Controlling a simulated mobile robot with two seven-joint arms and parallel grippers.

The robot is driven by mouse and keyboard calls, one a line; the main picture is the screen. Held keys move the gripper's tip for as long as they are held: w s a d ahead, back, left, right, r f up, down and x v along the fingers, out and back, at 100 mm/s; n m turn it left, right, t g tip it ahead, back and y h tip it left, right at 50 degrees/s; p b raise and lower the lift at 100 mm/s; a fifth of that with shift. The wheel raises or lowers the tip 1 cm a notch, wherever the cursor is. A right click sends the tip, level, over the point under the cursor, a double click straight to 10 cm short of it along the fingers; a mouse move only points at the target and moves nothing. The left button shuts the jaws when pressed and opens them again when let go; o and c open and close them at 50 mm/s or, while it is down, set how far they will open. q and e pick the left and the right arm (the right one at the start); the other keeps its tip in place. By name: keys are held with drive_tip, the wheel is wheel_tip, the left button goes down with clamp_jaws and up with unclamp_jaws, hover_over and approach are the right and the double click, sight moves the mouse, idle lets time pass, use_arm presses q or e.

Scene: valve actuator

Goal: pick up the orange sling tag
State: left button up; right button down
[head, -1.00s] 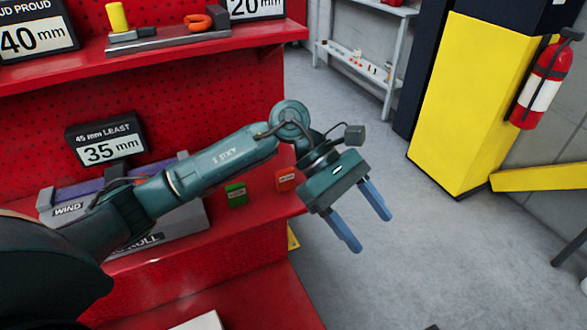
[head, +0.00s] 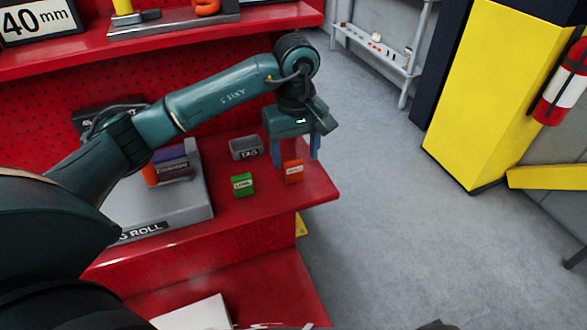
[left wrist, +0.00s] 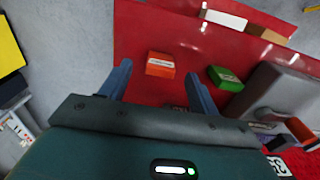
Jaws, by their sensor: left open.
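The orange sling tag (head: 293,172) is a small block with a white label, on the red shelf (head: 268,208) near its right end. It also shows in the left wrist view (left wrist: 160,65), between and beyond my fingertips. My left gripper (head: 295,160) is open and points down over the shelf, with its blue fingers above and behind the tag. The left wrist view shows the two fingers (left wrist: 158,75) apart with nothing held. My right gripper is not in view.
A green tag (head: 243,184) stands just left of the orange one. A grey box marked TAG (head: 247,148) sits behind it. A grey tray (head: 190,205) with a roll lies further left. The shelf's right edge is close; open floor lies beyond.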

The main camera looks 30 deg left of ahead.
sight(294, 164)
use_arm(q)
drive_tip(key=shift+a+f+p, duration=0.1)
drive_tip(key=shift+f+p, duration=0.65)
drive_tip(key=shift+f, duration=1.95)
drive_tip(key=c, duration=1.1)
